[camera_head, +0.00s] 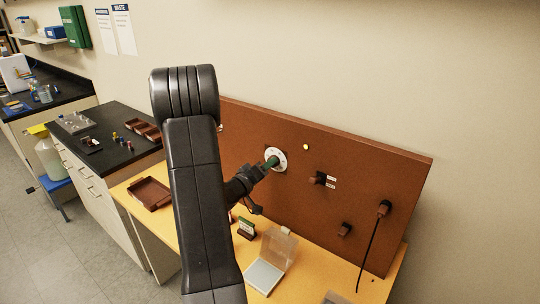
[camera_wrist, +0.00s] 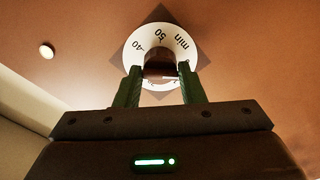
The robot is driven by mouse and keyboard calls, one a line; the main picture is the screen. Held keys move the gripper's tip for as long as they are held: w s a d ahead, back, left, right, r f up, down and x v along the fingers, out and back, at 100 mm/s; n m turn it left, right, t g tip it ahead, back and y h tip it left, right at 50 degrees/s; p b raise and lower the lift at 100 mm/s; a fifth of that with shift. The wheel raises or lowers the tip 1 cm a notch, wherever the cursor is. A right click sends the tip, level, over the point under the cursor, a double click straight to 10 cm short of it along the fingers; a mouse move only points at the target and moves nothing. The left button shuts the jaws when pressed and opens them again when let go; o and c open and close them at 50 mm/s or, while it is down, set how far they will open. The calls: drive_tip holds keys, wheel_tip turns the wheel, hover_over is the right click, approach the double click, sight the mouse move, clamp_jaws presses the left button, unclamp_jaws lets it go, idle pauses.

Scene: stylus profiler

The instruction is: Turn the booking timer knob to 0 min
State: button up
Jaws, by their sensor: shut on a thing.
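The booking timer knob (camera_wrist: 159,64) is dark brown and sits in the middle of a white round dial (camera_wrist: 133,56) on the brown upright panel. In the wrist view, the dial shows "40" at upper left, "50" at the top and "min" at upper right. The dial's lower part is mostly hidden by the knob and fingers. My gripper (camera_wrist: 161,82) has its two green fingers on either side of the knob, shut on it. In the head view, the dial (camera_head: 281,155) shows beyond my gripper (camera_head: 271,163), which covers the knob. I cannot tell the knob's exact setting.
The brown panel (camera_head: 340,160) also bears a small light (camera_head: 306,147), a dark switch (camera_head: 318,179) with labels, and a plug (camera_head: 384,208) with a hanging cable. On the yellow table below stand a clear-lidded box (camera_head: 266,275), a small green-and-white item (camera_head: 246,228) and a brown tray (camera_head: 151,193).

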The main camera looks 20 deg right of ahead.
drive_tip(key=shift+b, duration=0.35)
drive_tip(key=o, duration=1.1)
drive_tip(key=shift+a, duration=0.1)
drive_tip(key=v, duration=0.8)
drive_tip(key=b+v, duration=0.3)
drive_tip(key=v, duration=1)
drive_tip(key=shift+s+a, duration=0.2)
drive_tip(key=shift+s, duration=0.1)
